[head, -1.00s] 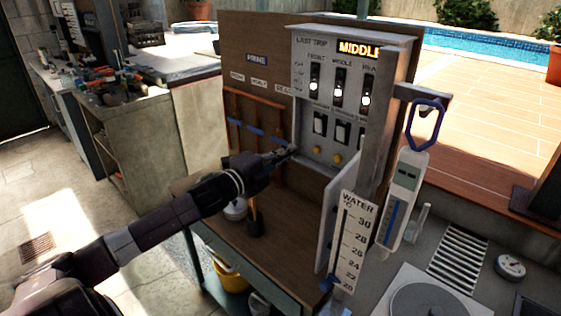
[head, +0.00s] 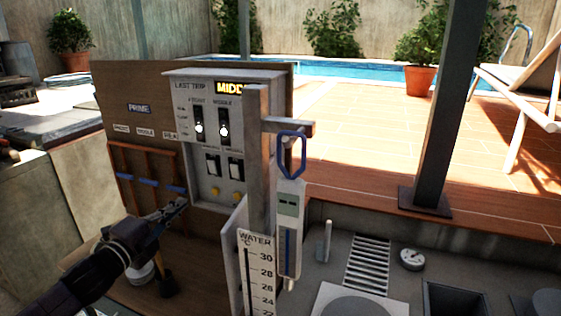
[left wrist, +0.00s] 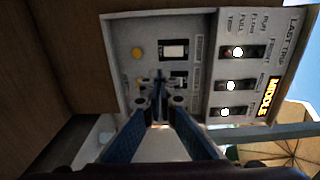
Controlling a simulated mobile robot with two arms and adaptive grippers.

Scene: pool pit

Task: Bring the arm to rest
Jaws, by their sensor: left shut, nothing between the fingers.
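My left gripper (head: 177,212) is shut and empty. In the head view it is in front of the wooden board, below and left of the grey control panel (head: 207,160). In the left wrist view the fingers of the gripper (left wrist: 158,90) come together in front of the panel, which appears turned sideways. The panel has toggle switches, white rocker switches, yellow buttons and a lit display (head: 231,88) that reads MIDDLE in the wrist view. My right gripper is not in view.
A post with a bracket holds a blue-handled meter (head: 289,215) right of the panel. A dark upright post (head: 446,120) rises from the deck. The tiled deck (head: 360,130) in front of the pool is open.

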